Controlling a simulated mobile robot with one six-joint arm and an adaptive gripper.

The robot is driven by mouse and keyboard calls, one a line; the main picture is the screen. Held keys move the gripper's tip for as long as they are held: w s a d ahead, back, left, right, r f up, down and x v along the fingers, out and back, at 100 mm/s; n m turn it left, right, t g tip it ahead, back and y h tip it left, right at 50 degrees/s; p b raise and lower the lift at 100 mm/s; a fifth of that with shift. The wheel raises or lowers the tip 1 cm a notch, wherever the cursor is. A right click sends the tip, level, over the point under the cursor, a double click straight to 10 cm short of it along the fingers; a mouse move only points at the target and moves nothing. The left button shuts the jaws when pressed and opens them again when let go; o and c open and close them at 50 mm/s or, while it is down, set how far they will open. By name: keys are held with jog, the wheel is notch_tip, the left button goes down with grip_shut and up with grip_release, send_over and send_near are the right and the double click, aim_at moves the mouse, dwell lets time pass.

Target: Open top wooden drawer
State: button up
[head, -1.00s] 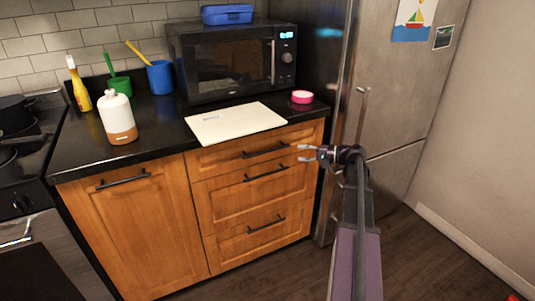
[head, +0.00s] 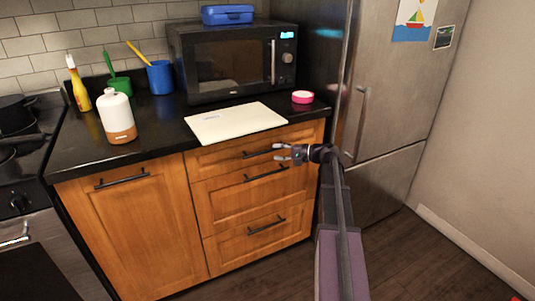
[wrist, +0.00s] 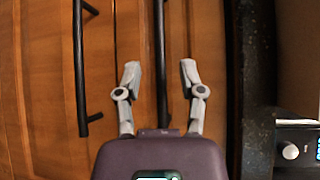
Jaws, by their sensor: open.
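The top wooden drawer (head: 215,159) is closed, just below the black countertop. Its black bar handle (head: 257,153) is partly covered by my gripper (head: 277,152) at the right end. My gripper is open and empty. In the wrist view the scene is turned sideways, and the top drawer's handle (wrist: 160,40) runs between the two spread fingertips of my gripper (wrist: 159,72). Neither finger visibly touches the bar. I cannot tell how much depth separates them.
The middle drawer's handle (head: 266,174) is close below, and left in the wrist view (wrist: 80,70). A bottom drawer (head: 235,245) is closed. The countertop (head: 160,120) holds a cutting board (head: 235,123) and a microwave (head: 225,65). A steel fridge (head: 400,100) stands right.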

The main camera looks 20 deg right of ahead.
aim_at(267, 151)
jog(key=shift+x, duration=2.3)
grip_shut()
jog(key=shift+d, duration=0.15)
jog(key=shift+s, duration=0.15)
